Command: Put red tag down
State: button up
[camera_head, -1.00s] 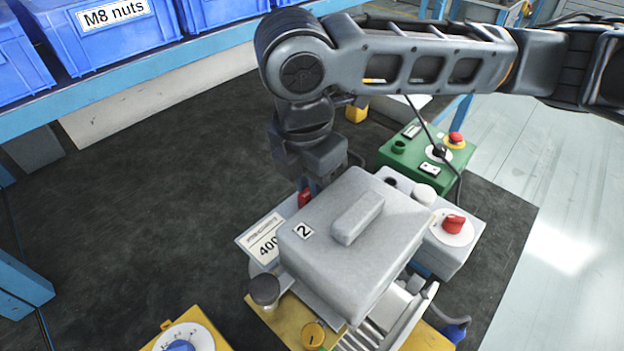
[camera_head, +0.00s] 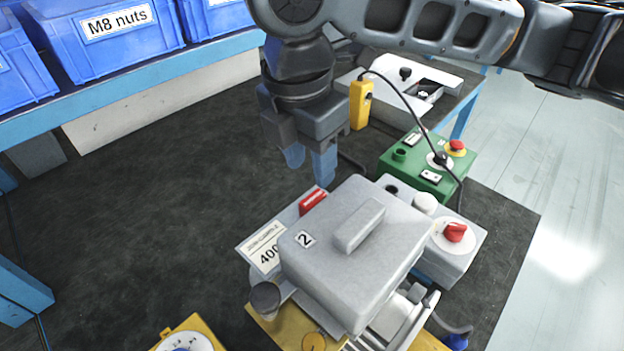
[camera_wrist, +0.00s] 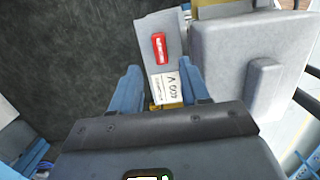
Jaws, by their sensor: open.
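The red tag (camera_head: 312,200) lies on the grey plate (camera_head: 284,219) at the left side of the grey machine, above the white 400 label (camera_head: 264,247). It also shows in the wrist view (camera_wrist: 159,48), flat on the plate and apart from the fingers. My gripper (camera_head: 308,168) is open and empty, above and behind the tag in the head view. In the wrist view its two blue fingers (camera_wrist: 162,84) stand apart, with the label seen between them.
The grey cover marked 2 (camera_head: 355,250) stands right beside the tag. A grey box with a red knob (camera_head: 454,232) and a green control box (camera_head: 428,165) are to the right. A yellow pendant (camera_head: 361,104) stands behind. The dark mat (camera_head: 170,210) is clear at left.

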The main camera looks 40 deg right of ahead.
jog(key=shift+a+r, duration=0.2)
jog(key=shift+r, duration=1.15)
jog(key=shift+a+r, duration=0.15)
jog(key=shift+r, duration=1.15)
